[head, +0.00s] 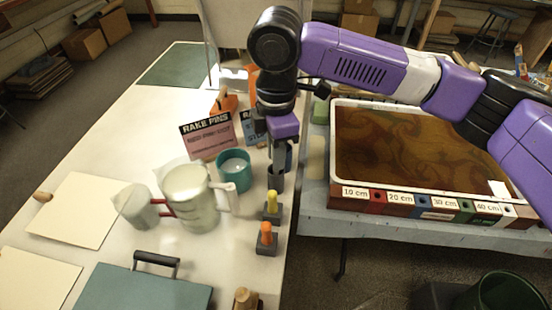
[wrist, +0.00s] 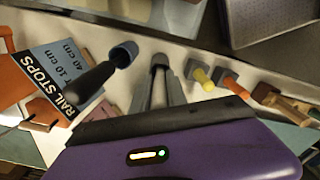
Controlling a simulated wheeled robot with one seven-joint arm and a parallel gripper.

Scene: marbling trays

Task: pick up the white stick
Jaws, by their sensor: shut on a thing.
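My gripper (head: 276,180) points down over the table, at the far end of a row of small stands with coloured sticks. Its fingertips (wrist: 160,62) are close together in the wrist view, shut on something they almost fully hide. By its place in the row this is the white stick; no clear part of it shows. Beside it stand the yellow stick (head: 272,201) and the orange stick (head: 266,232), each upright in a dark base. They also show in the wrist view as the yellow stick (wrist: 202,75) and the orange stick (wrist: 230,84).
A teal cup (head: 234,172), a large pitcher (head: 188,200) and a smaller jug (head: 138,208) stand left of my gripper. A pink "RAKE PINS" sign (head: 207,138) stands behind. The marbling tray (head: 333,180) lies to the right, across a gap.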

